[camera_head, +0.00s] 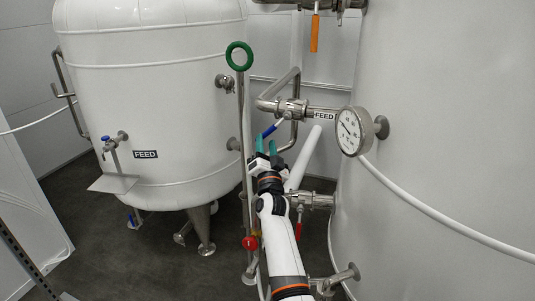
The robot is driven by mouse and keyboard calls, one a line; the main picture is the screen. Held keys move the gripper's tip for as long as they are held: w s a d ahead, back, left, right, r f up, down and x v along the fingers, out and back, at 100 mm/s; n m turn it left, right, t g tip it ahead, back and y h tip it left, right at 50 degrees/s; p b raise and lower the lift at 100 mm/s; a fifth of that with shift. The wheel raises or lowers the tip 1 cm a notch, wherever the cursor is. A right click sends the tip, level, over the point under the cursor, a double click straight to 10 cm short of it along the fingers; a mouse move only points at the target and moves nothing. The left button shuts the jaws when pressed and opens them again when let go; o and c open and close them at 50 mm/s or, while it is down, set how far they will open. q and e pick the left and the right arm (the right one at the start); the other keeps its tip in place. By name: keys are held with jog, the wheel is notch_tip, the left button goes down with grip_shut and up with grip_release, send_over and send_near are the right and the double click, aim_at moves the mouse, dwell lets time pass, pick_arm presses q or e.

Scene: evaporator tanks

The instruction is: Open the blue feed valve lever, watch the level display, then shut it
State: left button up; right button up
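The blue feed valve lever (270,130) slants down and left from a steel valve (291,108) on the pipe beside a FEED label (325,115). My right gripper (265,139) has teal fingers pointing up, with a gap between them. Its fingertips are just below or at the lever's lower end; I cannot tell whether they touch it. A round white dial gauge (350,131) is on the right tank; its reading is too small to make out. No other level display is clearly visible. My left gripper is not in view.
The large right tank (440,110) and the left tank (150,90) flank the pipes. A post with a green ring (239,56) stands left of my gripper. An orange lever (315,34) hangs above, a red handle (299,224) below. A white hose (430,210) crosses the right side.

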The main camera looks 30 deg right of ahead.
jog(key=p+v, duration=0.1)
jog(key=v, duration=0.5)
